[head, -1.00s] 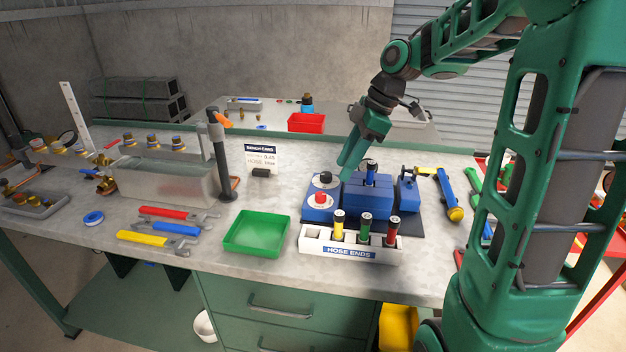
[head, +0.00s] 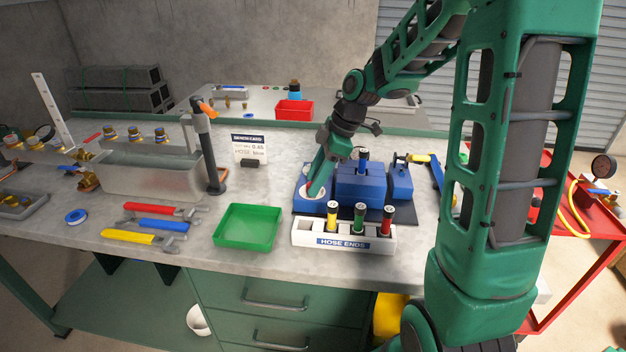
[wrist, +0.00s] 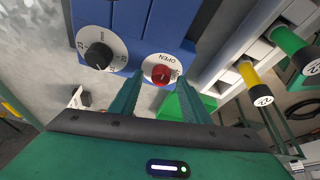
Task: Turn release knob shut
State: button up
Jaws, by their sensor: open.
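The red release knob (wrist: 160,74) sits on a white dial marked OPEN in the wrist view, on the blue bench unit (head: 362,185). In the wrist view my open gripper (wrist: 164,84) has its two green fingers on the left and right of the knob, with gaps; contact cannot be told. A black knob (wrist: 98,56) on a larger numbered dial lies to its left. In the head view my gripper (head: 316,188) reaches down over the unit's left part and hides both knobs; part of a white dial (head: 306,193) shows.
The white hose-ends rack (head: 344,234) with several coloured plugs stands just in front of the unit. A green tray (head: 248,227) is to its left. A black stem with a blue band (head: 363,157) rises from the unit, close to my gripper.

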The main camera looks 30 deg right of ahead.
jog(key=shift+a+f, duration=0.1)
jog(key=shift+f, duration=0.15)
jog(key=c, duration=1)
jog(key=shift+c, duration=0.2)
